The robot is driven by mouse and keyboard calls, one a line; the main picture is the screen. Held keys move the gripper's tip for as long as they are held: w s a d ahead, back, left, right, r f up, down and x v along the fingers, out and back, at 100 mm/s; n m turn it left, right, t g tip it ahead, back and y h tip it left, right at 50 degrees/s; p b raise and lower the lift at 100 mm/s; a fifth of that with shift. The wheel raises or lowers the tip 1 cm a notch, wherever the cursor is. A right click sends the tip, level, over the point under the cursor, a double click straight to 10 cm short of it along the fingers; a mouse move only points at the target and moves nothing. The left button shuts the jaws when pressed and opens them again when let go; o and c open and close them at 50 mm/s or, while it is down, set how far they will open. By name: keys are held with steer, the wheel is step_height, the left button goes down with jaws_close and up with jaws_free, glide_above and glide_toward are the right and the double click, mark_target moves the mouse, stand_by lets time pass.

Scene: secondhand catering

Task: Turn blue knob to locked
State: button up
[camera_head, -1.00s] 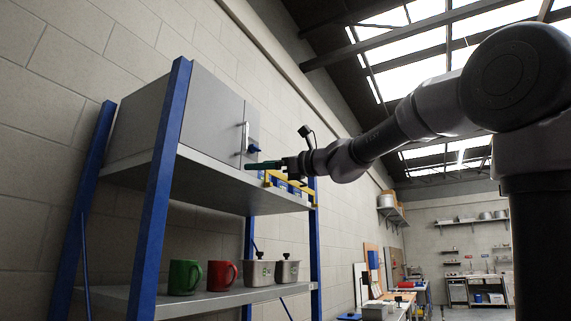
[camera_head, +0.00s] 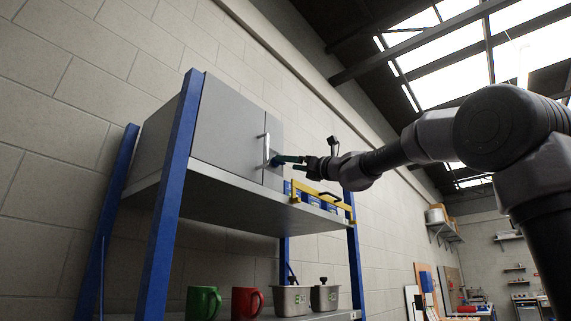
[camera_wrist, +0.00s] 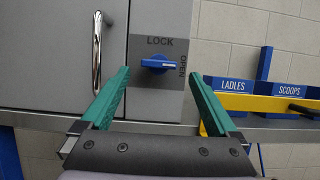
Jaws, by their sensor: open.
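The blue knob (camera_wrist: 158,64) sits on the grey cabinet door (camera_wrist: 145,22), right of a silver bar handle (camera_wrist: 97,50). Its grip lies level, with a white mark at the right end pointing towards the sideways word OPEN. The word LOCK (camera_wrist: 160,41) is printed above it. My gripper (camera_wrist: 158,74) is open, its two teal fingers below and either side of the knob in the wrist view, with clear gaps. In the head view the knob (camera_head: 274,160) is partly covered by my gripper (camera_head: 290,159); contact cannot be told.
A yellow-fronted rack (camera_wrist: 275,104) with blue bins labelled LADLES and SCOOPS stands close on the right of the same shelf (camera_head: 235,200). A blue shelf post (camera_head: 172,190) is at the left. A green mug (camera_head: 203,302), a red mug (camera_head: 246,302) and metal containers are below.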

steer(key=shift+x, duration=1.55)
steer(key=shift+s, duration=0.1)
steer(key=c, duration=1.4)
steer(key=shift+n+g+y, duration=0.3)
steer(key=shift+n, duration=0.3)
steer(key=n+g, duration=0.3)
steer(key=n, duration=0.4)
steer(key=n+g, duration=0.2)
steer(key=n, duration=0.5)
steer(key=w+r+n+g, duration=0.1)
steer(key=n+g, duration=0.2)
steer(key=n, duration=0.4)
steer(key=shift+d+g+h, duration=0.3)
steer(key=shift+d+h, duration=0.05)
steer(key=shift+h, duration=0.05)
